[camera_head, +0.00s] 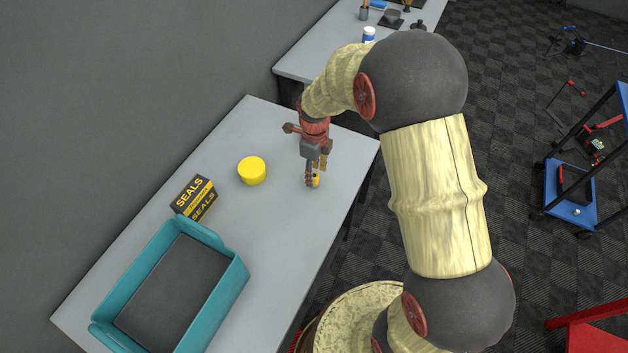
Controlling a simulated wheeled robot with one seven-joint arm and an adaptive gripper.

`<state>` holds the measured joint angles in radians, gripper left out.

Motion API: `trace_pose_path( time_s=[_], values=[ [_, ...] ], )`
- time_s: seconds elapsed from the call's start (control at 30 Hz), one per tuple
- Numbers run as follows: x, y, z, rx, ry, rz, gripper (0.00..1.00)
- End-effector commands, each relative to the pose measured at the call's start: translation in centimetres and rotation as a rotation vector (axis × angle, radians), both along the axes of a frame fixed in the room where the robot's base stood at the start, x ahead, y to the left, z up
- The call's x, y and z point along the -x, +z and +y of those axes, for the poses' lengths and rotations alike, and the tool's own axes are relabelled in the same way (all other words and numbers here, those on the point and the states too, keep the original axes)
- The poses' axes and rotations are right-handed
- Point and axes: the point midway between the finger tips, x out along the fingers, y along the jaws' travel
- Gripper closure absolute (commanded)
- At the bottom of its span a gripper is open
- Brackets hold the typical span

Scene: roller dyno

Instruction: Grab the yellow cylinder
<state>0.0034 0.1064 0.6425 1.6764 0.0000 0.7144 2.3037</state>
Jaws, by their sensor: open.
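A black and yellow SEALS box (194,198) and a teal bin (239,277) with a dark bottom stand to the left and front. A second table (310,49) with small items lies behind. A blue cart (571,205) stands far right. Table between cylinder and gripper is clear.

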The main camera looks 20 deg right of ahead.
Motion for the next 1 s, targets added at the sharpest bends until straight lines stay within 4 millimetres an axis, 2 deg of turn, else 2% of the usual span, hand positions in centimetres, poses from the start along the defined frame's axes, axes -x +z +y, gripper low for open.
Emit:
trace_pose_path(
  time_s=[0.2, 0.3, 0.53, 1.0],
  values=[
    [-0.1, -3.4, 0.1, 0.0, 0.001, 0.004, 0.56],
    [-0.1, -4.3, 0.1, 0.001, 0.001, 0.002, 0.56],
    [-0.1, -4.3, 0.1, 0.001, 0.001, 0.001, 0.56],
    [-0.1, -4.3, 0.1, 0.001, 0.001, 0.001, 0.83]
  ],
)
